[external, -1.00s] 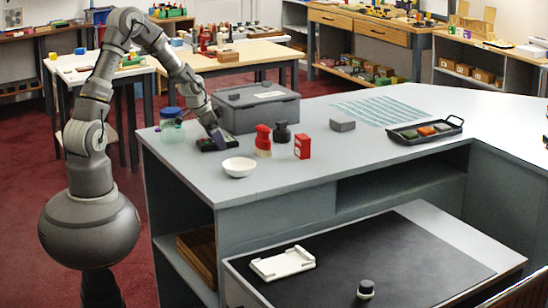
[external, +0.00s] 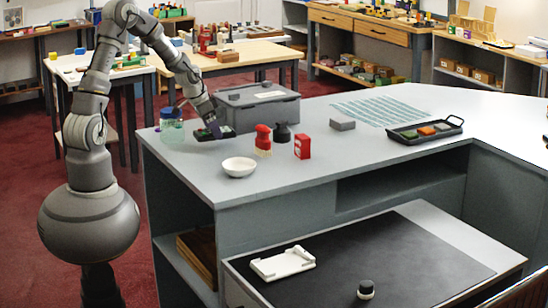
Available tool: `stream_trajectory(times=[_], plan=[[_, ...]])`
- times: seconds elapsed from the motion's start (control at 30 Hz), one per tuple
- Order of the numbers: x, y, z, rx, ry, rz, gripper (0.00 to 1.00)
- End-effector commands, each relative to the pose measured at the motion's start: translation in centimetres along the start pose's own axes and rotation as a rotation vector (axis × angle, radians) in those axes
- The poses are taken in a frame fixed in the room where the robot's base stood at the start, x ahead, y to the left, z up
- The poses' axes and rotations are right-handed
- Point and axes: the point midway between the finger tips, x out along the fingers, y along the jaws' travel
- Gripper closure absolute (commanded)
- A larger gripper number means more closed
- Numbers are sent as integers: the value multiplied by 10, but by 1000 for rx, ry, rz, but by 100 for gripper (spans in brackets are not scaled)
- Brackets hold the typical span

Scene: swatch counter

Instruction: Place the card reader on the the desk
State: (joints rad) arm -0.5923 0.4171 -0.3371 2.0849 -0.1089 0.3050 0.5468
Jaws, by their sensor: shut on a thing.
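A small dark slab with a green patch, which looks like the card reader (external: 226,132), is at the back left of the grey counter (external: 330,165). My gripper (external: 213,129) reaches down onto it from the upper left and is shut on it. The fingertips are small and partly hidden against the slab. I cannot tell whether the slab touches the counter. The lower desk (external: 465,262) stands in front of the counter, with a black mat (external: 385,275) on it.
A jar (external: 172,128), grey lidded box (external: 262,112), white bowl (external: 238,167), red brush (external: 263,140), dark bottle (external: 282,132) and red box (external: 302,147) stand around the slab. A white holder (external: 283,263) and dark-topped round thing (external: 365,289) are on the desk; its mat is clear between them.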

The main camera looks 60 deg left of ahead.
Motion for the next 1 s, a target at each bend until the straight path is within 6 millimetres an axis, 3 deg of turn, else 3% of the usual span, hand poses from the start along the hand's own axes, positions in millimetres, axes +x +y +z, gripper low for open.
stream_trajectory(times=[0.43,0.8,1.0], plan=[[-60,43,104,-7,-3,-3,70],[-64,52,122,-2,0,-2,70],[-58,57,115,-5,0,5,70]])
